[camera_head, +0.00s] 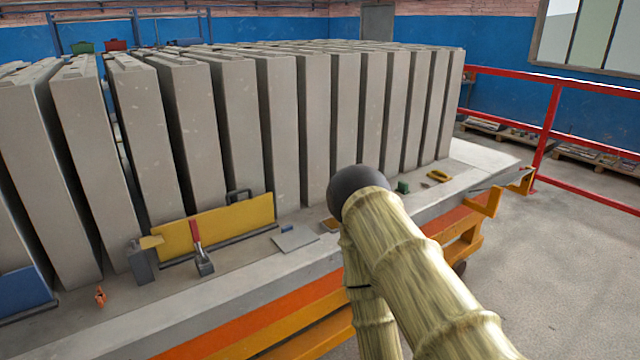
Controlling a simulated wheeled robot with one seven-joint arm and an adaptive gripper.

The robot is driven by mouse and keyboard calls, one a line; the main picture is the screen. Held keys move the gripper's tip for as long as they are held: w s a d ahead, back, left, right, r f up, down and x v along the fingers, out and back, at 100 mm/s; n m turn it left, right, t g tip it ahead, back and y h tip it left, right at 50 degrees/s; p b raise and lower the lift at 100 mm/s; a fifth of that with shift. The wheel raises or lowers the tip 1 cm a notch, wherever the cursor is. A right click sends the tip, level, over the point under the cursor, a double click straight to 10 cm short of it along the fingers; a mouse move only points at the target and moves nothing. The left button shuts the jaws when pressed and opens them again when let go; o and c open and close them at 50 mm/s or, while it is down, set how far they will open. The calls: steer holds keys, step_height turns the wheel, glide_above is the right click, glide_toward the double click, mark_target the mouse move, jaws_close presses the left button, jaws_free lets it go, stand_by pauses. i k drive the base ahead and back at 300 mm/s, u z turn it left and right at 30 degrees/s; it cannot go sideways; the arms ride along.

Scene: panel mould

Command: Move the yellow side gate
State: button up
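The yellow side gate (240,218) appears to be the flat yellow panel standing on edge on the grey bench, left of the picture's middle. It leans close to the front faces of the grey slabs, and a dark strip runs along its lower edge. A black handle (238,196) shows at its top right. My arm, in a pale ribbed cover with a dark round joint, fills the lower right, apart from the panel in the picture. My gripper is not visible.
A row of upright grey slabs (235,125) fills the bench (240,300). A red railing (548,125) stands right, beside open floor (560,270).

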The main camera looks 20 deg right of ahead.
mark_target(173, 239)
steer(key=z, duration=0.9)
steer(key=i, duration=0.9)
steer(key=u, duration=1.9)
